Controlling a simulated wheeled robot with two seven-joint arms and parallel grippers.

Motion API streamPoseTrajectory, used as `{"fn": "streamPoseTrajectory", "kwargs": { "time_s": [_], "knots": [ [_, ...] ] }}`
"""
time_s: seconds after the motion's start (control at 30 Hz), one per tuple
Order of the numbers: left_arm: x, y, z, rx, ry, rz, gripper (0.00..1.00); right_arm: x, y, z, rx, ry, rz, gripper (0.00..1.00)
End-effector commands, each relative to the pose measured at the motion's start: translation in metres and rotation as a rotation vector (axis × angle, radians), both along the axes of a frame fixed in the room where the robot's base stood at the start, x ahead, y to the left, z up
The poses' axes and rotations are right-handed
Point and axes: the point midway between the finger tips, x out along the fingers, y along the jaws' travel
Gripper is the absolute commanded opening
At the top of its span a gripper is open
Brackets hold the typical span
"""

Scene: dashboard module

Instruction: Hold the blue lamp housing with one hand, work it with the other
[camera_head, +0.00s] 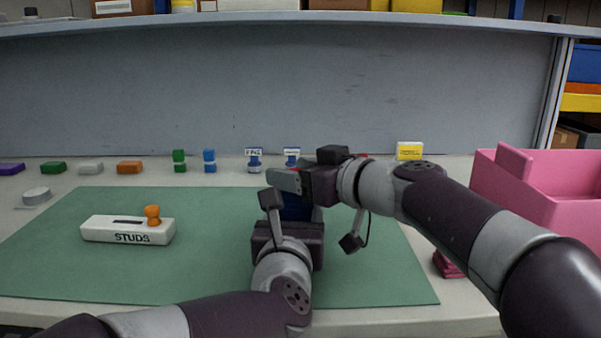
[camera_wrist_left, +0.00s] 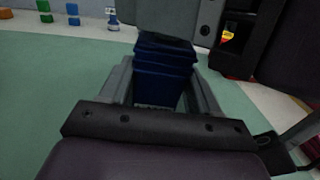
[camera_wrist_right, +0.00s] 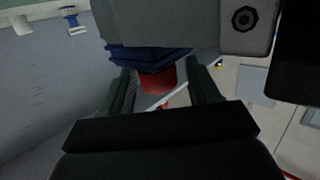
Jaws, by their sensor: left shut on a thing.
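The blue lamp housing (camera_head: 297,208) stands over the green mat, largely hidden by my grippers in the head view. My left gripper (camera_wrist_left: 160,88) is shut on the housing (camera_wrist_left: 164,62), with a finger on each side. My right gripper (camera_head: 285,180) is at the top of the housing, coming in from the right. In the right wrist view its fingers (camera_wrist_right: 164,82) are apart, with a red part (camera_wrist_right: 158,76) below the blue housing (camera_wrist_right: 145,57) showing between them. I cannot tell whether they touch it.
A white box marked STUDS (camera_head: 128,230) with an orange knob (camera_head: 152,214) lies on the green mat (camera_head: 90,275). A pink bin (camera_head: 535,190) stands at the right. Several small coloured parts line the back, including a yellow box (camera_head: 409,151). The mat's left side is mostly clear.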

Motion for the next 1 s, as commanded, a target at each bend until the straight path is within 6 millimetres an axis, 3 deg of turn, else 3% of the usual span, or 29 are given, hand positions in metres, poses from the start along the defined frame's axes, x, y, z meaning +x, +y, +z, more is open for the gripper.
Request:
{"fn": "streamPoseTrajectory", "kwargs": {
  "time_s": [0.03,0.13,0.6,1.0],
  "knots": [
    [0.000,0.000,0.000,0.000,-0.001,0.000,0.13,0.000,0.000,0.000,0.000,0.000,0.000,0.43],
    [0.000,0.000,0.000,0.000,-0.001,0.000,0.13,0.000,0.000,0.000,0.000,0.000,0.000,0.12],
    [0.000,0.000,0.000,0.000,-0.001,0.001,0.13,0.000,0.000,0.002,0.001,-0.001,0.000,0.09],
    [0.000,0.000,0.000,0.000,-0.001,0.000,0.13,0.000,0.000,0.045,0.000,-0.003,0.000,0.09]
  ]
}}
